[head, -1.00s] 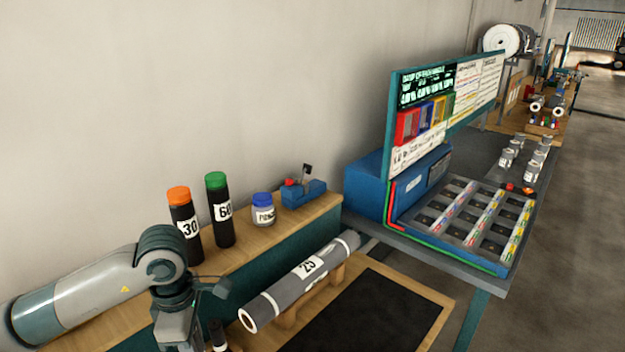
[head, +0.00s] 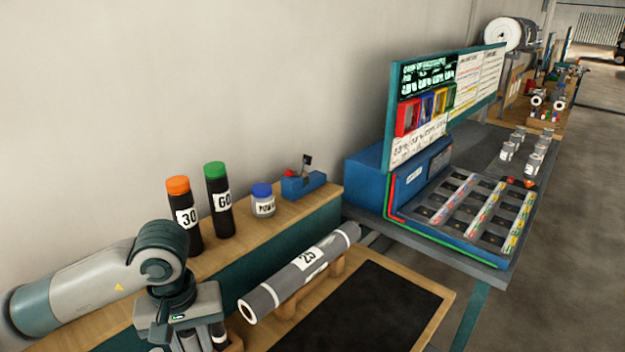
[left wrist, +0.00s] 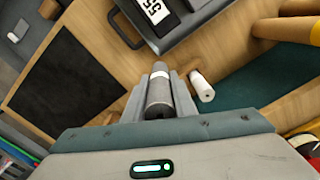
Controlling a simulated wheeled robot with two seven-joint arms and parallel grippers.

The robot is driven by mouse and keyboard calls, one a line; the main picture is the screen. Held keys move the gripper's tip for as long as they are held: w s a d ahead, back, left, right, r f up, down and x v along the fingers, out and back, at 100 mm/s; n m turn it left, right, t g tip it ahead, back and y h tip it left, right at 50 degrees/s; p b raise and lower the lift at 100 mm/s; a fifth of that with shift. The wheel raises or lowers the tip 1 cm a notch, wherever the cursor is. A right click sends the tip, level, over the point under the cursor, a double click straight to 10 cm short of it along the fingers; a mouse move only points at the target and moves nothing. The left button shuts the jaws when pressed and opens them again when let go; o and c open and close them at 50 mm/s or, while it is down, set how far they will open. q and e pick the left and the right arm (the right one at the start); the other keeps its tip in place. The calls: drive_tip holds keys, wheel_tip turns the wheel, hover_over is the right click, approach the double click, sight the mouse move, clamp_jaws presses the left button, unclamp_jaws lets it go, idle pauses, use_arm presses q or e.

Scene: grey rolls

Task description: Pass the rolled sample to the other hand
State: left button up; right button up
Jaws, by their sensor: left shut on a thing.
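My left gripper (left wrist: 161,98) is shut on a small grey roll (left wrist: 157,92) with a white band, which points away between the two fingers in the left wrist view. In the head view my left gripper (head: 190,338) hangs at the bottom left, its fingers partly cut off by the frame edge. A white-ended roll (left wrist: 203,88) stands just right of the fingers, apart from the held one. A large grey roll marked 25 (head: 300,272) lies on a wooden cradle (head: 308,288) right of the gripper. My right gripper is not in view.
Black tubes with orange (head: 184,215) and green (head: 219,200) caps, a blue-lidded jar (head: 263,201) and a blue device (head: 303,186) stand on the back ledge. A black mat (head: 365,310) lies clear at the front. A blue machine with a compartment tray (head: 470,215) is farther right.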

use_arm(q)
drive_tip(key=m, duration=0.3)
drive_tip(key=shift+s+d+m, duration=0.1)
drive_tip(key=shift+s+m, duration=0.25)
drive_tip(key=shift+m, duration=0.05)
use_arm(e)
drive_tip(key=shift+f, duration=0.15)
use_arm(q)
drive_tip(key=shift+d+r, duration=0.1)
drive_tip(key=w+d+r+m, duration=0.2)
drive_tip(key=d+r+m, duration=0.2)
drive_tip(key=d, duration=0.3)
drive_tip(key=w+d+r+m, duration=0.2)
drive_tip(key=d+r+m, duration=0.2)
drive_tip(key=d+r, duration=0.2)
drive_tip(key=shift+w+d, duration=0.25)
drive_tip(key=shift+d, duration=0.2)
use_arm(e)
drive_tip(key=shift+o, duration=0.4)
